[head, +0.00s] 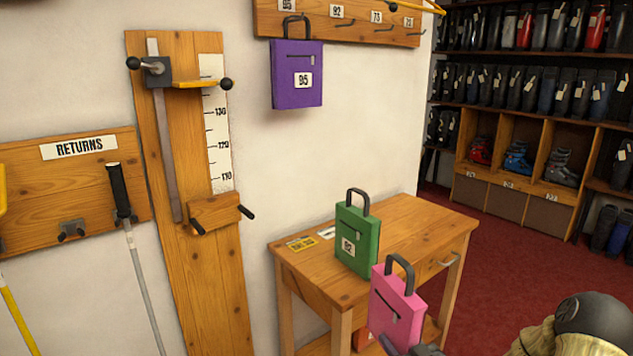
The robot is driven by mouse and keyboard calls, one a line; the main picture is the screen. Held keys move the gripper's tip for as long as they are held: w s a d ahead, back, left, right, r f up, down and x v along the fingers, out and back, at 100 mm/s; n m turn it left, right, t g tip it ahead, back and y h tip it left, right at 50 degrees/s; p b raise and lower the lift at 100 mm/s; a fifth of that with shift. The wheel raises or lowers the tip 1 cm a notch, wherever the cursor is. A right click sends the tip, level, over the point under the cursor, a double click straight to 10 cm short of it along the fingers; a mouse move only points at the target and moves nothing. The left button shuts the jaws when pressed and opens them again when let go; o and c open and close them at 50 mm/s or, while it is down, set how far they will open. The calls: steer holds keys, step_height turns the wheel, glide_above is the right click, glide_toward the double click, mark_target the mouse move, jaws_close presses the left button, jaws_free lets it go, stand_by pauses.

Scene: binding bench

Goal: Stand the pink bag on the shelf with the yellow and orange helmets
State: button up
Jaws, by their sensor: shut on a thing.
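The pink bag (395,308) has a dark handle loop and a dark zip line. It is upright and slightly tilted at the bottom centre of the head view, in front of the small wooden table. My gripper (414,349) shows only in part at the bottom edge, at the bag's lower end, and is shut on the bag. Its fingertips are mostly cut off by the frame. No shelf with yellow and orange helmets can be made out.
A green bag (357,241) marked 92 stands on the wooden table (420,225). A purple bag (297,75) marked 95 hangs from the wall rack. An orange-red thing (363,338) is partly hidden under the table. Boot shelves (530,120) stand at back right; red floor is open before them.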

steer(key=s+a+f+m+h, duration=0.1)
steer(key=s+a+f+h, duration=0.1)
steer(key=a+f, duration=0.35)
steer(key=r+m+h+p, duration=0.1)
steer(key=r+p, duration=0.1)
steer(key=p, duration=0.3)
steer(key=s+r+m+t+h+p, duration=0.1)
steer(key=h+p, duration=0.1)
steer(key=p, duration=0.3)
steer(key=d+r+m+h+p, duration=0.1)
steer(key=r+p, duration=0.1)
steer(key=p, duration=0.4)
steer(key=shift+s+r+h, duration=0.3)
steer(key=shift+s+h, duration=0.05)
steer(key=shift+h, duration=0.05)
steer(key=shift+f, duration=0.1)
steer(key=s+f, duration=0.4)
steer(key=f, duration=0.1)
steer(key=shift+s+f, duration=0.2)
steer(key=shift+d, duration=0.1)
steer(key=shift+w, duration=0.1)
stand_by(0.7)
